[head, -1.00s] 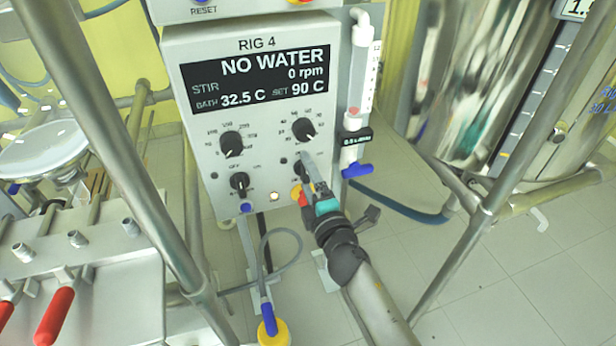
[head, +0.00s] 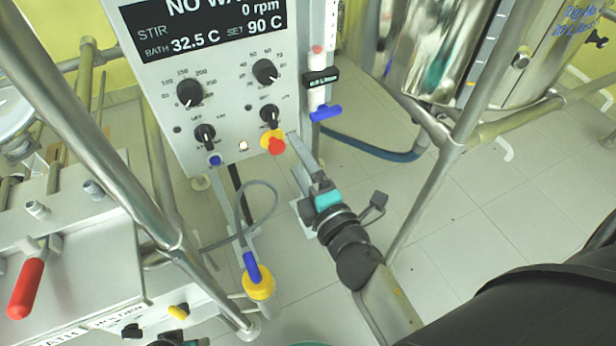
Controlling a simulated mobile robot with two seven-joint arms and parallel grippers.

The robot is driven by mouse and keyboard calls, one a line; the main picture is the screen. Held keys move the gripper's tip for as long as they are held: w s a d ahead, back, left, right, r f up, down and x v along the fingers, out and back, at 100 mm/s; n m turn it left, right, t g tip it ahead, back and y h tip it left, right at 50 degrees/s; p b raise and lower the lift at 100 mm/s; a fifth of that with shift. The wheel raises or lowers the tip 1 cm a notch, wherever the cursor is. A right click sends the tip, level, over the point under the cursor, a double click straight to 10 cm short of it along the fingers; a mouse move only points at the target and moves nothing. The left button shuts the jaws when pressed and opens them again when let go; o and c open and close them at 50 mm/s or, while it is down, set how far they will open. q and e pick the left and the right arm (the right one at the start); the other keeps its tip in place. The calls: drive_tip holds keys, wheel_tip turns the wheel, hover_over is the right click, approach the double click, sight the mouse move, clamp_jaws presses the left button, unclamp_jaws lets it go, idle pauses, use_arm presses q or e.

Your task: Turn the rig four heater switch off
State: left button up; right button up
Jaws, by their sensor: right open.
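The rig four control box (head: 222,130) hangs at the upper middle, its top cut off by the frame. Its dark display (head: 205,32) reads bath 32.5 C and set 90 C. The heater switch (head: 269,116) is the black knob at the lower right of the panel, above the red and yellow emergency button (head: 273,144). Its small labels and exact pointer direction are too small to read surely. My right gripper (head: 302,146) is open and empty, just right of and below the switch, apart from it.
The stir knob (head: 190,92), set knob (head: 265,72) and a lower left switch (head: 204,135) share the panel. A small lamp (head: 243,146) glows. A blue-handled valve (head: 325,112) hangs right of the box. Metal frame poles (head: 470,110) stand on both sides.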

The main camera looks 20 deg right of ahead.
use_arm(q)
drive_tip(key=shift+w+r+b, duration=0.2)
drive_tip(key=shift+r+b, duration=0.05)
drive_tip(key=shift+r, duration=0.35)
drive_tip(key=shift+w+r+b, duration=0.15)
drive_tip(key=shift+r+b, duration=0.05)
drive_tip(key=shift+r, duration=0.35)
use_arm(e)
drive_tip(key=shift+s+d, duration=0.1)
drive_tip(key=shift+s, duration=1.85)
